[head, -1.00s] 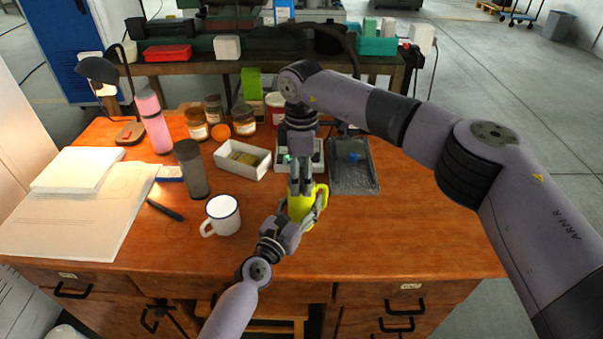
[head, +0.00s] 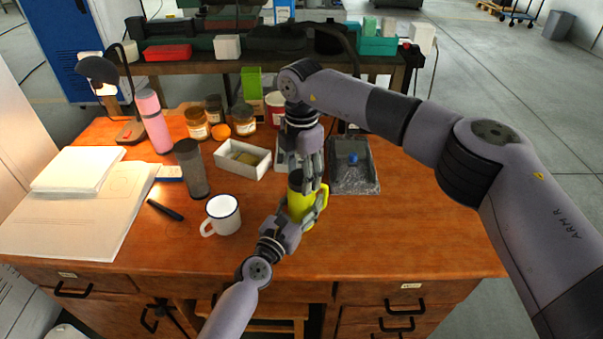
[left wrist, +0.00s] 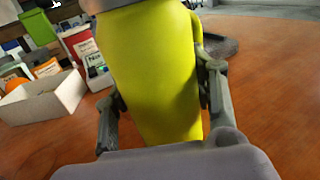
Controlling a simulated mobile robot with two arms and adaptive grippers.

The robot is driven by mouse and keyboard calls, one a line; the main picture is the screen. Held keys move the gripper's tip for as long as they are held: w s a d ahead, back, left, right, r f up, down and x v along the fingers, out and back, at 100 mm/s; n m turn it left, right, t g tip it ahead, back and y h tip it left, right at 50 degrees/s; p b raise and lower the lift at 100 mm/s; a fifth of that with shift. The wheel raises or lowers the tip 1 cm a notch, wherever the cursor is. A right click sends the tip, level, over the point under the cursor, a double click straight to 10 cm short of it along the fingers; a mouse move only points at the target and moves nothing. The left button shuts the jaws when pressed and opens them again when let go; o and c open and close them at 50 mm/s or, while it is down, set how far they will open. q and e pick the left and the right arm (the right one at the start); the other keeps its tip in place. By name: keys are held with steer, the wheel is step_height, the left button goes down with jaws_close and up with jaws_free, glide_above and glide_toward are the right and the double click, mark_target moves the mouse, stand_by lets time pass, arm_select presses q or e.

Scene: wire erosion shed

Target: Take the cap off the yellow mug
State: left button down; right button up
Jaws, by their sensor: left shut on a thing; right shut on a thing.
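The yellow mug (head: 298,207) stands upright on the wooden desk, its handle to the right. My left gripper (head: 304,204) is shut around the mug's body from the near side. In the left wrist view the yellow mug (left wrist: 155,75) fills the space between the fingers of my left gripper (left wrist: 160,92). A dark cap (head: 295,179) shows at the mug's top, partly hidden by fingers. My right gripper (head: 307,182) points down from above and is shut on the cap. I cannot see a gap between cap and mug.
A white enamel mug (head: 223,216) and a grey tumbler (head: 191,170) stand to the left. A white box (head: 243,168) and a dark tray (head: 355,181) lie behind. Several jars stand further back. The desk's right side (head: 430,220) is clear.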

steer(key=n, duration=3)
steer(key=shift+n, duration=0.3)
steer(key=n, duration=0.6)
steer(key=shift+r+n, duration=0.1)
steer(key=shift+n, duration=0.2)
steer(key=n, duration=0.9)
